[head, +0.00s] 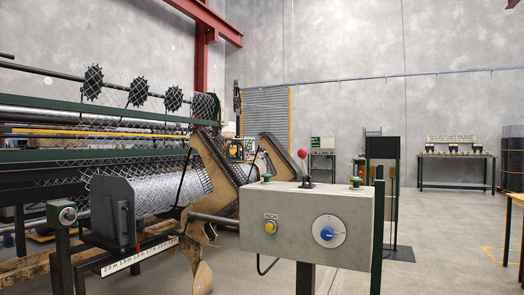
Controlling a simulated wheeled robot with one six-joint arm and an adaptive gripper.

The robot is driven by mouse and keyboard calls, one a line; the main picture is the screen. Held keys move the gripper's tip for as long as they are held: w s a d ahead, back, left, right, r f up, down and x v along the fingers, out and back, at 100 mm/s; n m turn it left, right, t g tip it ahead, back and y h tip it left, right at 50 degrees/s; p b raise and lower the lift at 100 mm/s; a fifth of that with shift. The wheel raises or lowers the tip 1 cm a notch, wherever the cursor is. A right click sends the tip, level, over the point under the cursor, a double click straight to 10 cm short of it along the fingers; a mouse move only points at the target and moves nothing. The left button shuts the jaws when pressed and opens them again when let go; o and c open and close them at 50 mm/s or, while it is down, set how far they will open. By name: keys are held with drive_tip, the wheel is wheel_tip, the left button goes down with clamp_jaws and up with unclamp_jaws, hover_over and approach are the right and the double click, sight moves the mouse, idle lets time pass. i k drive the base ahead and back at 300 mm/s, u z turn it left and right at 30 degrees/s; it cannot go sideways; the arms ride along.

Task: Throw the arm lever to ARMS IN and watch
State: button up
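A short lever with a red ball knob (302,153) stands up from the top of a grey control box (290,205) in front of the weaving machine. It looks close to upright. No ARMS IN marking is legible, so I cannot tell which position it is in or be sure it is the arm lever. The box's front has a yellow button (270,227) under an INCH label and a blue knob (327,234) on a white dial. My gripper is not in view.
The weaving machine (150,190) with grey mesh fills the left. A dark bracket (113,213) and a small dial box (66,214) stand left of the control box. A dark post (377,240) stands at its right. Open floor (435,235) lies further right, before a bench (455,157).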

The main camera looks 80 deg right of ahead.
sight(302, 153)
drive_tip(key=z, duration=4.95)
drive_tip(key=i, duration=1.1)
drive_tip(key=u, duration=1.65)
